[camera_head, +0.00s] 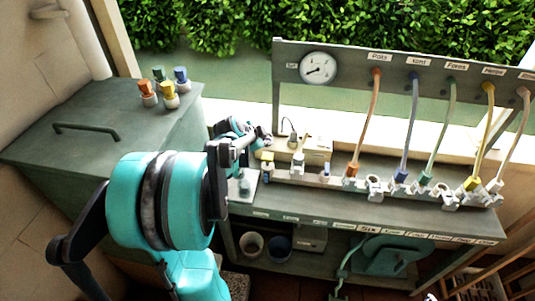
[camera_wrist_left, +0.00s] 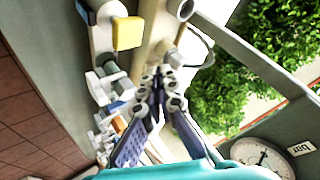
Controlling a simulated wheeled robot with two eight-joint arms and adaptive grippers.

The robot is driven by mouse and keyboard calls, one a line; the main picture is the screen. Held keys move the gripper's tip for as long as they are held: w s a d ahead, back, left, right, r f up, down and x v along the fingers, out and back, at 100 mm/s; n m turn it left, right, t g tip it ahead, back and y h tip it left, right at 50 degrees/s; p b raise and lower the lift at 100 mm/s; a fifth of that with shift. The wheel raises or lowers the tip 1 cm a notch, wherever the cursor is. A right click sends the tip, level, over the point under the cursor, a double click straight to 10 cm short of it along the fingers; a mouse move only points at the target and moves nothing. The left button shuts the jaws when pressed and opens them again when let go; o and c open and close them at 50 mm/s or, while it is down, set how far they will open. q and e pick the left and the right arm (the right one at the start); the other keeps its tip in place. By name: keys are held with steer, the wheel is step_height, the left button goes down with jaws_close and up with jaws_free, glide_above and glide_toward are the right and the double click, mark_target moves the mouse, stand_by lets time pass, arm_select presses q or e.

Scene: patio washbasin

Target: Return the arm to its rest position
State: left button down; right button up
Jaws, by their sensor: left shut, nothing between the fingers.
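My left arm, turquoise and black, reaches in from the lower left in the head view. Its gripper (camera_head: 262,135) is over the left end of the grey bench (camera_head: 375,222), near the pale box with a cable. In the left wrist view the gripper (camera_wrist_left: 158,75) has its fingers together with nothing between them. Fittings on the bench, one with a yellow part (camera_wrist_left: 128,33), show beside the fingers there, apart from them as far as I can tell. My right gripper is not in view.
A panel with a round gauge (camera_head: 318,68) and several coloured hoses stands behind the bench. Hose ends with valves line the bench top. A grey lidded cabinet (camera_head: 80,112) at left carries several coloured caps (camera_head: 168,95). Buckets (camera_head: 278,248) stand on the lower shelf.

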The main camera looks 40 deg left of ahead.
arm_select(q)
steer(key=shift+d, duration=0.1)
stand_by(0.5)
steer(key=s+d+r+n+g+h, duration=0.1)
steer(key=s+d+r+n, duration=0.15)
steer(key=d, duration=0.65)
steer(key=s+d+r+n, duration=0.1)
steer(key=s+d, duration=0.3)
steer(key=d, duration=0.5)
steer(key=s+d+f+n, duration=0.1)
steer(key=s+d+n, duration=0.1)
steer(key=s+d, duration=0.2)
steer(key=s+d+f+n+g, duration=0.1)
steer(key=s+d+n, duration=0.1)
steer(key=s+d, duration=0.3)
steer(key=s, duration=0.3)
steer(key=shift+d+f+n, duration=0.25)
steer(key=shift+f+n, duration=0.1)
steer(key=shift+f, duration=0.05)
